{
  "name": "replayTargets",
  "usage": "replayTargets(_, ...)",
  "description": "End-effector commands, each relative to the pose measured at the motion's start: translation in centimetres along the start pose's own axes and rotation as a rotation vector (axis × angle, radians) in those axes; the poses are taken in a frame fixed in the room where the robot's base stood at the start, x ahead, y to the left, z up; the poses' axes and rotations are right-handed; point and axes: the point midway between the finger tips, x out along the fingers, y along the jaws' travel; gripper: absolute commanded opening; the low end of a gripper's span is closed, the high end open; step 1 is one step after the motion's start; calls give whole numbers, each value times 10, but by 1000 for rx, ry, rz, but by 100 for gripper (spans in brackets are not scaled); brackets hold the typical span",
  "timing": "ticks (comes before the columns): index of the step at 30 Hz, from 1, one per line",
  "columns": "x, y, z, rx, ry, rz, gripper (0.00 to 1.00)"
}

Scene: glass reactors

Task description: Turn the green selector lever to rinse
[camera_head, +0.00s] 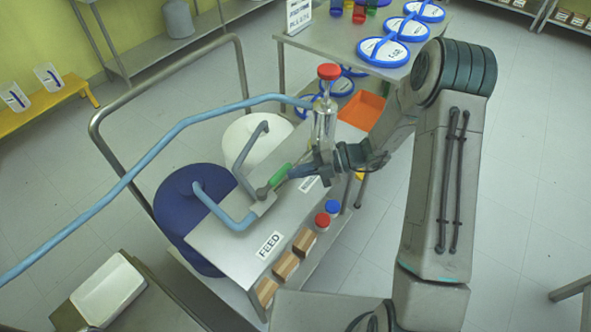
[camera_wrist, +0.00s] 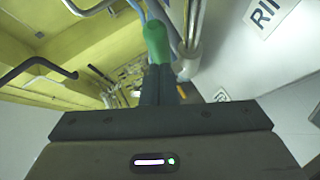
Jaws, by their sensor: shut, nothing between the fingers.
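The green selector lever (camera_head: 280,175) sits on the valve above the grey bench, its green handle pointing up and right from the pivot. My gripper (camera_head: 293,172) is at the free end of the handle, fingers together. In the wrist view the green handle (camera_wrist: 156,42) is just beyond the tips of my shut fingers (camera_wrist: 158,68); I cannot tell whether they touch. A FEED label (camera_head: 270,244) lies on the near part of the bench. Another label (camera_head: 308,184) is partly hidden by my gripper; a label starting "RIN" (camera_wrist: 268,14) shows in the wrist view.
Blue pipe (camera_head: 165,140) and a grey pipe (camera_head: 243,155) lead to the valve. A clear vessel with a red cap (camera_head: 328,72) stands close behind my gripper. An orange tray (camera_head: 362,111) lies beyond.

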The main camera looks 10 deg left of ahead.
Motion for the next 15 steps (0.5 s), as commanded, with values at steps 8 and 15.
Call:
replayTargets(8,-35,4,-17,3,-5,2,0)
replayTargets(15,-88,4,-8,-2,0,0,0)
